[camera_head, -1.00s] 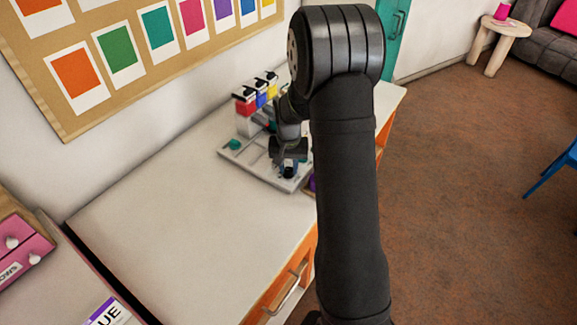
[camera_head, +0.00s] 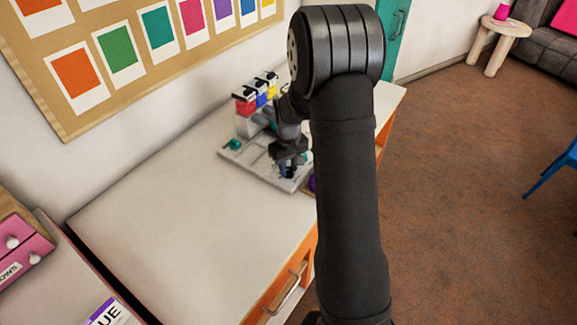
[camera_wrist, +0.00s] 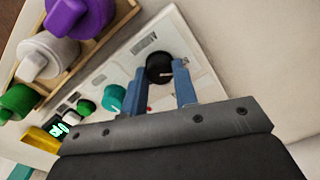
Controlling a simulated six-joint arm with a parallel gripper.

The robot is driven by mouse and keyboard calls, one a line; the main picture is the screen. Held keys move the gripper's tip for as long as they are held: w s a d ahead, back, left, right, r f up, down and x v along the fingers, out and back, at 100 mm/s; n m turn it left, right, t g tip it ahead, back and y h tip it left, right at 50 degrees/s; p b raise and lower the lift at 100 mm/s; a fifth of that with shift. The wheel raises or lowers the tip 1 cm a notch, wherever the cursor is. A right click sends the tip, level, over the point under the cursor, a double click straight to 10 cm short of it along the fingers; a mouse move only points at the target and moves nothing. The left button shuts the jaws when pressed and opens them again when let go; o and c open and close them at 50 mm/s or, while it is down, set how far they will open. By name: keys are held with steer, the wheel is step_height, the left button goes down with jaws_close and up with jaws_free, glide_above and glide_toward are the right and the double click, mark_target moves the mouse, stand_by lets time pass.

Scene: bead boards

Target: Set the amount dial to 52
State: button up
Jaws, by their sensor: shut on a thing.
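A black dial (camera_wrist: 159,68) with a white pointer line sits on a pale panel (camera_wrist: 118,70) in the wrist view. My gripper (camera_wrist: 160,76) has its two blue fingers on either side of this dial, shut on it. A teal dial (camera_wrist: 114,97) is beside it on the same panel. A small display with green digits (camera_wrist: 59,130) shows farther along, too small and tilted to read. The label by the black dial cannot be read. In the head view my gripper (camera_head: 289,164) points down over the panel (camera_head: 240,158); the dial there is mostly hidden.
A wooden tray (camera_wrist: 88,53) holding purple, white and green knobbed pieces lies along the panel. Containers (camera_head: 258,92) with black tops, red, yellow and blue, stand behind the panel. The white tabletop (camera_head: 190,220) in front is clear.

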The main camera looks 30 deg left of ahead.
mark_target(289, 169)
stand_by(0.4)
steer(key=o, duration=1)
step_height(289, 169, up, 18)
steer(key=shift+f, duration=0.25)
steer(key=shift+f, duration=0.1)
step_height(289, 169, down, 17)
steer(key=shift+f, duration=0.15)
stand_by(0.4)
